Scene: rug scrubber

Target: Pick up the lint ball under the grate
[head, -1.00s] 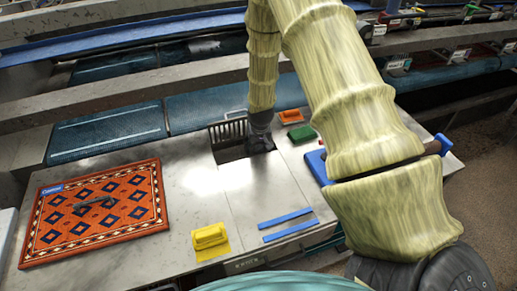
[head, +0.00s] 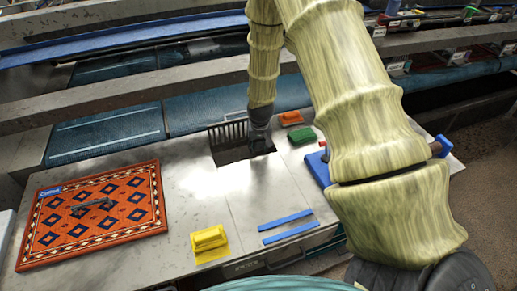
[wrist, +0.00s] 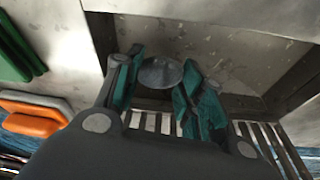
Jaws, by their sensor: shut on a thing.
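A dark opening with a barred grate (head: 228,130) standing up at its back edge is set in the grey metal table. In the wrist view the grate's bars (wrist: 272,140) run along the lower side of the opening. My gripper (head: 260,146) reaches down into the opening, its tips hidden in the head view. In the wrist view its teal fingers (wrist: 162,80) are closed on a rounded grey lump, the lint ball (wrist: 160,71), over the opening's floor. The lint ball does not show in the head view.
An orange brush (head: 290,118) and a green brush (head: 302,135) lie right of the opening. An orange patterned rug (head: 135,226) lies at left. A yellow brush (head: 208,240) and blue strips (head: 286,226) are near the front edge. The table's middle is clear.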

